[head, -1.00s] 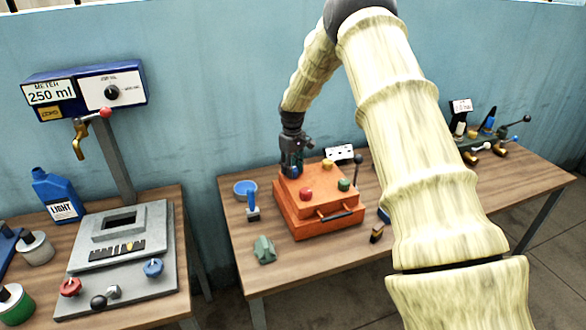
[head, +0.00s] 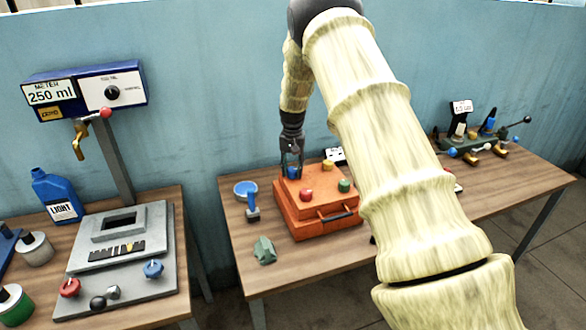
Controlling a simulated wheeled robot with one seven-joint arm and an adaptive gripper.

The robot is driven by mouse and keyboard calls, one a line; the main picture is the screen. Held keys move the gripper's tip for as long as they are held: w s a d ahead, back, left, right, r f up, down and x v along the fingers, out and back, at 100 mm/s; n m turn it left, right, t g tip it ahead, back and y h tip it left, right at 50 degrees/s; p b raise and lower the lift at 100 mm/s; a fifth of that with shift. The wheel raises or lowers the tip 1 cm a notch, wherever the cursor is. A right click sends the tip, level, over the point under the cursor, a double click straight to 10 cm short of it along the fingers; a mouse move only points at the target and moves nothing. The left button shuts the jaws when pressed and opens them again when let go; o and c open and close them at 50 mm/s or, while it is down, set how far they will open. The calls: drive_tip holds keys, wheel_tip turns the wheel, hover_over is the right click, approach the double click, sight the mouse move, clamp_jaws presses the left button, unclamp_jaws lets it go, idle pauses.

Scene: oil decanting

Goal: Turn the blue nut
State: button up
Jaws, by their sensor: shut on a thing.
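The orange box (head: 325,222) stands on the right-hand wooden table. On its top are a red nut (head: 306,194), a green nut (head: 344,185), a yellow nut (head: 327,165) and, at the back left, the blue nut (head: 293,173). My gripper (head: 291,171) points down over the back left of the box, shut on the blue nut.
A blue dish (head: 245,189), a blue-handled tool (head: 252,208) and a green block (head: 264,250) lie left of the box. Another table at left holds a grey fixture (head: 128,225). The front of the right-hand table is clear.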

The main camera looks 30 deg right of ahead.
sight(293, 168)
drive_tip(key=shift+s+f+m, duration=0.15)
drive_tip(key=shift+f+m, duration=0.1)
drive_tip(key=shift+m, duration=0.85)
drive_tip(key=o, duration=1)
drive_tip(key=shift+o, duration=0.2)
drive_tip(key=shift+r, duration=0.1)
drive_tip(key=shift+w+r, duration=0.2)
drive_tip(key=shift+r, duration=0.4)
wheel_tip(293, 168, up, 11)
drive_tip(key=shift+d+f, duration=0.1)
